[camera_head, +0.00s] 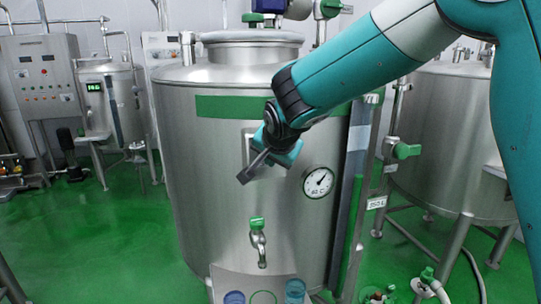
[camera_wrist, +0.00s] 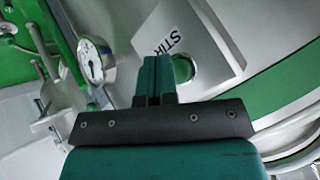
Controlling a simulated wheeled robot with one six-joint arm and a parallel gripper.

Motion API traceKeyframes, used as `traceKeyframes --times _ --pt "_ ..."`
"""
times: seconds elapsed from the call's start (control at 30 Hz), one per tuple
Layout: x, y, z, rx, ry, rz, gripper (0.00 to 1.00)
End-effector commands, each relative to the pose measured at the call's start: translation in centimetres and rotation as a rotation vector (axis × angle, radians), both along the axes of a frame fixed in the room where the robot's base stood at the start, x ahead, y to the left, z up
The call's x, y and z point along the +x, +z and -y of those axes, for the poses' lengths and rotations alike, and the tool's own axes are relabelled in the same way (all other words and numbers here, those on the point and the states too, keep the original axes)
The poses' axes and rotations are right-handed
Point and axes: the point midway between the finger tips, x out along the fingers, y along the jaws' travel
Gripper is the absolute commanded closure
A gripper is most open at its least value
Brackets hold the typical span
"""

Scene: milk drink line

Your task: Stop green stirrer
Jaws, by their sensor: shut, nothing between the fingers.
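The big steel tank (camera_head: 230,220) with a green band (camera_head: 228,106) stands in the middle of the head view. A pale panel (camera_wrist: 205,40) marked STIR is on its wall in the wrist view, with a round green button (camera_wrist: 185,71) on it. My gripper (camera_head: 251,170) is in front of the tank wall, left of the gauge, and hides most of the panel in the head view. In the wrist view my gripper (camera_wrist: 157,62) is shut and empty. Its fingertips overlap the button's left side; I cannot tell whether they touch it.
A round dial gauge (camera_head: 318,183) is right of my gripper; it also shows in the wrist view (camera_wrist: 96,60). A tap with a green handle (camera_head: 257,224) is below, above a tray with cups (camera_head: 295,290). Another tank (camera_head: 440,140) stands right. A control cabinet (camera_head: 45,75) stands left.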

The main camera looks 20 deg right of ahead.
Motion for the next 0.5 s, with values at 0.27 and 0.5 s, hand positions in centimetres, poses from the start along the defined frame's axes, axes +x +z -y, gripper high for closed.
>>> traceKeyframes --times 0.27,0.5 --pt "-0.7 0.0 0.0 -0.001 -0.001 -0.001 1.0" --pt "-1.3 -0.1 0.0 0.0 0.0 0.0 1.0"
